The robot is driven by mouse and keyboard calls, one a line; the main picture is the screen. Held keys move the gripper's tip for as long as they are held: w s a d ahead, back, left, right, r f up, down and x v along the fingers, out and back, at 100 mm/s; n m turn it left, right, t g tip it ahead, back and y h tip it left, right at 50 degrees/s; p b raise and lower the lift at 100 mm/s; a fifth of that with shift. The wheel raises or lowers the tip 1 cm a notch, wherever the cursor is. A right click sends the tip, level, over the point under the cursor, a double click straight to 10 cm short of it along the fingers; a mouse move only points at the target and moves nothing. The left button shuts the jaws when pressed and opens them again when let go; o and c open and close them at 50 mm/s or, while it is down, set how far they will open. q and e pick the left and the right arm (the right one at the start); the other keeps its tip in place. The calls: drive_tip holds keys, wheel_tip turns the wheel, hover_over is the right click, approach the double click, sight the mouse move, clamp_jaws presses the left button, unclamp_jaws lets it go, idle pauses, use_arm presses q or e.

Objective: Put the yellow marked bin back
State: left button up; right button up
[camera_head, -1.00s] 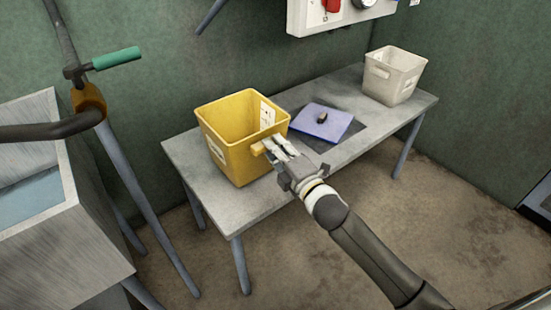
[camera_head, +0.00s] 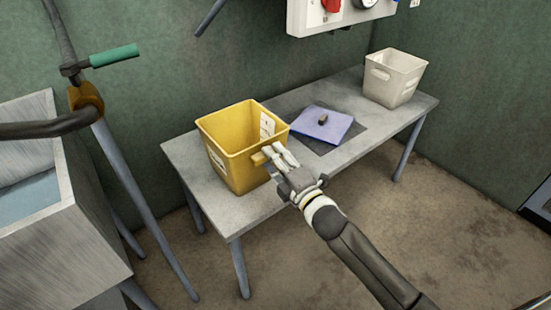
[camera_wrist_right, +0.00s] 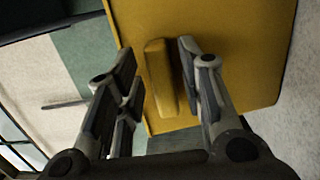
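The yellow bin (camera_head: 240,168) with white labels stands upright at the left part of the grey table (camera_head: 262,206). A yellow handle (camera_head: 262,155) sticks out from its side. My right gripper (camera_head: 272,153) is at this handle. In the right wrist view, the handle (camera_wrist_right: 160,75) lies between the spread fingers of my right gripper (camera_wrist_right: 155,82). A gap shows on the left finger's side, and the right finger is close to the handle. The bin's wall (camera_wrist_right: 215,30) fills the upper right of that view. My left gripper is not in view.
A blue-violet pad (camera_head: 322,124) with a small dark object (camera_head: 322,119) lies mid-table on a dark patch. A white bin (camera_head: 394,78) stands at the far right end. A metal box (camera_head: 65,230) and a pole with a green handle (camera_head: 115,56) stand left of the table.

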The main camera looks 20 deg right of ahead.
idle(0.3)
drive_tip(key=p+v, duration=0.1)
drive_tip(key=v, duration=1.1)
drive_tip(key=s+d+f+m+g+h, duration=0.1)
drive_tip(key=s+f+m+g+h, duration=0.15)
drive_tip(key=f+m, duration=0.3)
drive_tip(key=s+d+f+m+g+h, duration=0.25)
drive_tip(key=f+m+g, duration=0.2)
drive_tip(key=f, duration=0.25)
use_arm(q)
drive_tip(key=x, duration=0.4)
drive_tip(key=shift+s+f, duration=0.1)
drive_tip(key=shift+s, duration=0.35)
use_arm(e)
drive_tip(key=s+a+f+m+g, duration=0.2)
drive_tip(key=s+f+m+g, duration=0.2)
drive_tip(key=s, duration=0.4)
drive_tip(key=s+a+f+m+g+y, duration=0.1)
drive_tip(key=s+a+f+m+g, duration=0.1)
drive_tip(key=s, duration=0.6)
wheel_tip(320, 180, down, 4)
drive_tip(key=m+g, duration=0.1)
drive_tip(key=m, duration=0.1)
drive_tip(key=shift+a+r+m+g, duration=0.15)
drive_tip(key=shift+m+g, duration=0.15)
drive_tip(key=shift+g, duration=0.1)
